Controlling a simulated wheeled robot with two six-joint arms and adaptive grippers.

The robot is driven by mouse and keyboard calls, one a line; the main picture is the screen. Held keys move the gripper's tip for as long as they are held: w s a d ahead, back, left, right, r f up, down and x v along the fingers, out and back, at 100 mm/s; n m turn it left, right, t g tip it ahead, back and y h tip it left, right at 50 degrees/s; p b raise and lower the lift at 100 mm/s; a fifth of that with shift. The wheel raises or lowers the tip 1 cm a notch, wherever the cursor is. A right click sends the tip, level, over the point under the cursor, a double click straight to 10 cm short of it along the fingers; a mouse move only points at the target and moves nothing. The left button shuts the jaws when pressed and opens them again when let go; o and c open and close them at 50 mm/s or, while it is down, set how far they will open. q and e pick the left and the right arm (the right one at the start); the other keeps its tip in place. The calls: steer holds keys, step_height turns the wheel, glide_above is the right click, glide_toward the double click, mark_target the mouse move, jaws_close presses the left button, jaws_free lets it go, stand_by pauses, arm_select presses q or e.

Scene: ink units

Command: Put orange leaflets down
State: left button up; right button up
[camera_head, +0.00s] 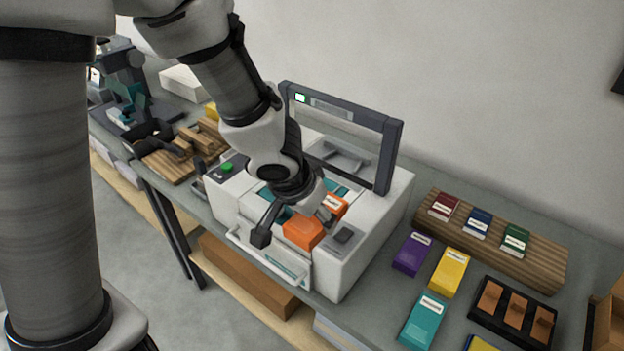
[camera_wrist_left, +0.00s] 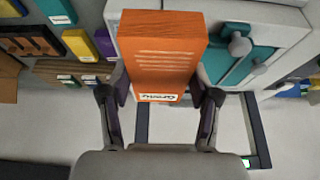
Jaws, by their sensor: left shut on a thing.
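My left gripper (camera_head: 294,227) is shut on an orange block (camera_head: 303,232) with a white end label, its fingers on either side. In the left wrist view the same gripper (camera_wrist_left: 160,85) grips the orange block (camera_wrist_left: 162,50) near its labelled end. The block is over the front part of a white machine (camera_head: 365,235) whose framed lid (camera_head: 392,150) stands open. Teal parts (camera_wrist_left: 245,55) show in the machine's opening beside the block. The arm hides much of that opening, and I cannot tell whether the block touches the machine. My right gripper is not in view.
Purple (camera_head: 412,253), yellow (camera_head: 450,271) and teal (camera_head: 423,319) blocks lie right of the machine. A wooden rack (camera_head: 540,262) holds red, blue and green blocks. A black tray (camera_head: 485,325) has brown-bottomed slots. Wooden pieces (camera_head: 200,138) lie to the left.

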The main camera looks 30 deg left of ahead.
arm_select(q)
steer(key=w+a, duration=0.2)
steer(key=w+a+p, duration=0.1)
steer(key=w+a, duration=0.1)
steer(key=w, duration=0.1)
steer(key=w+a+f+p, duration=0.1)
steer(key=w+a, duration=0.1)
steer(key=shift+w, duration=0.35)
steer(key=w+a+p, duration=0.2)
steer(key=p, duration=0.1)
steer(key=shift+w+a, duration=0.1)
steer(key=shift+a, duration=0.15)
steer(key=f+b, duration=0.2)
steer(key=f, duration=0.1)
steer(key=f+b, duration=0.1)
steer(key=shift+w+a+f, duration=0.25)
steer(key=shift+f, duration=0.05)
steer(key=shift+w+d+r, duration=0.1)
steer(key=shift+r, duration=0.1)
steer(key=shift+f, duration=0.1)
steer(key=o, duration=1.4)
